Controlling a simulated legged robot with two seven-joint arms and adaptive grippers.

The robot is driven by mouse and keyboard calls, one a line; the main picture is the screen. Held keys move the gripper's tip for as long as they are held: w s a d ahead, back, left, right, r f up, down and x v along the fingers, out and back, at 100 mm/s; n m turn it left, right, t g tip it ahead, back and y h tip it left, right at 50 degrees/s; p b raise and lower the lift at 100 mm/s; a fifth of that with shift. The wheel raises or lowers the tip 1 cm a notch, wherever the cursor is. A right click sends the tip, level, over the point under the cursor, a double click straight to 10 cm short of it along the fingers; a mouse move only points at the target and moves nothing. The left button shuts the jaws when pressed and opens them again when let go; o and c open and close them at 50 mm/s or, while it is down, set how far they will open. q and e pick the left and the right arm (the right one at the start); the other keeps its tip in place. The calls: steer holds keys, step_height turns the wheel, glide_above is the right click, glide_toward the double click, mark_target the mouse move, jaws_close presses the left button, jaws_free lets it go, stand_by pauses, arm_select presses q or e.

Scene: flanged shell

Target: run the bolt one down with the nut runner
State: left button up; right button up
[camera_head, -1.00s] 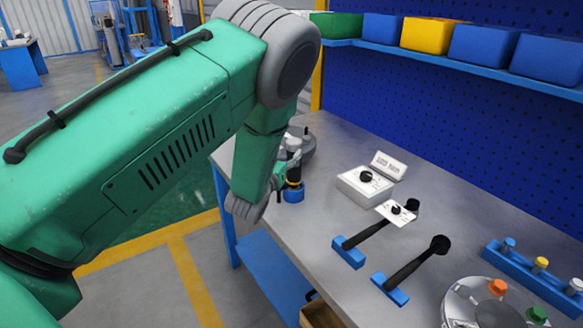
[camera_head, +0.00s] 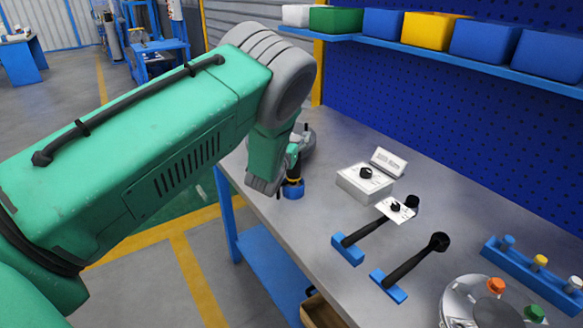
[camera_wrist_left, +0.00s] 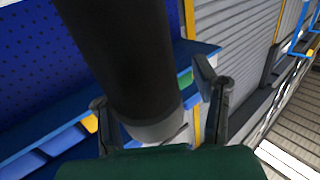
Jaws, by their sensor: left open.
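A round metal part (camera_head: 460,298), probably the flanged shell, is cut off at the lower right; an orange cap (camera_head: 496,286) and a green cap (camera_head: 534,314) stand on it. Which is bolt one I cannot tell. An upright tool with a yellow band (camera_head: 295,181), perhaps the nut runner, stands in a blue base at the bench's left edge. My left arm ends beside it and partly hides it. In the left wrist view a thick black cylinder (camera_wrist_left: 122,60) with a grey end lies between the parted fingers of my left gripper (camera_wrist_left: 160,95). Contact is unclear. My right gripper is out of view.
Two black-handled tools (camera_head: 365,232) (camera_head: 412,262) rest in blue holders on the grey bench. Behind them are a white dial box (camera_head: 364,186) and a small sign (camera_head: 389,162). A blue rack (camera_head: 518,262) holds capped pieces at right. Bins (camera_head: 434,31) line the shelf above.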

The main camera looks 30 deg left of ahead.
arm_select(q)
steer(key=shift+d+r, duration=0.15)
steer(key=shift+d, duration=0.35)
jaws_close()
steer(key=shift+w+d, duration=0.1)
steer(key=shift+d, duration=0.1)
steer(key=shift+r, duration=0.15)
steer(key=shift+a, duration=0.45)
step_height(320, 180, up, 10)
steer(key=shift+d, duration=0.1)
